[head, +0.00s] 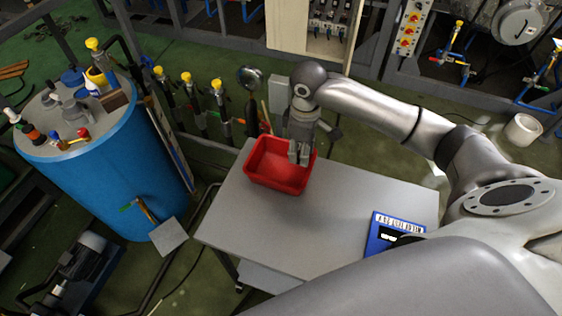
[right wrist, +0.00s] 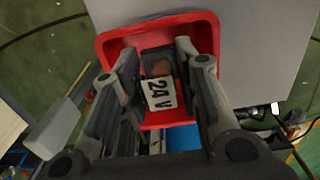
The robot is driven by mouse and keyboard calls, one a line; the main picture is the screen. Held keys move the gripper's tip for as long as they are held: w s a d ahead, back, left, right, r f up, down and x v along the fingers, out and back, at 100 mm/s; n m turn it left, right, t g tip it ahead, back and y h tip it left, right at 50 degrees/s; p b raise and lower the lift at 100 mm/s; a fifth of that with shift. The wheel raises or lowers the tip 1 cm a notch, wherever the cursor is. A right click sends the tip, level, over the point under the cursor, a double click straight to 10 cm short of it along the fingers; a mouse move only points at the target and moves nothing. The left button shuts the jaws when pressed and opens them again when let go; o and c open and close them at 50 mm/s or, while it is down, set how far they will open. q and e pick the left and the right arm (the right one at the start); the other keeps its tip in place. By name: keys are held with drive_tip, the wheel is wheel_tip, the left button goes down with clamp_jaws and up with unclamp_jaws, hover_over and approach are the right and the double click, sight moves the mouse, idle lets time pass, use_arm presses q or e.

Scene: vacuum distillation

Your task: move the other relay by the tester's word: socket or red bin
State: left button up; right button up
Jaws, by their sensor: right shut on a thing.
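The red bin (head: 268,176) stands on the grey table, and its inside and rim also show in the right wrist view (right wrist: 112,46). My right gripper (head: 299,154) is over the bin, pointing down, its fingertips at or just inside the opening. It is shut on a relay (right wrist: 162,93) with a white "24 V" label, which shows between the fingers in the right wrist view. I cannot tell whether the relay touches the bin floor. The blue relay tester (head: 376,240) lies at the table's front right, partly hidden by my arm; its display is too small to read. My left gripper is not in view.
The grey table top (head: 330,212) is clear between bin and tester. A blue drum (head: 105,185) with bottles and tools on it stands left of the table. Yellow-capped valves (head: 190,95) stand behind the bin. A cabinet with a panel (head: 325,30) is at the back.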

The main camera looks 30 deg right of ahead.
drive_tip(key=w+a+f, duration=0.1)
drive_tip(key=f, duration=0.1)
drive_tip(key=w+a+f, duration=0.1)
drive_tip(key=w+f, duration=0.1)
drive_tip(key=w+a+f, duration=0.1)
drive_tip(key=f, duration=0.1)
drive_tip(key=shift+w+a+f, duration=0.15)
drive_tip(key=shift+w+a, duration=0.1)
drive_tip(key=shift+f+p, duration=0.35)
drive_tip(key=shift+f, duration=1.2)
drive_tip(key=shift+f, duration=0.1)
drive_tip(key=o, duration=1.1)
wheel_tip(320, 180, up, 12)
drive_tip(key=shift+b, duration=0.4)
drive_tip(key=shift+s, duration=0.1)
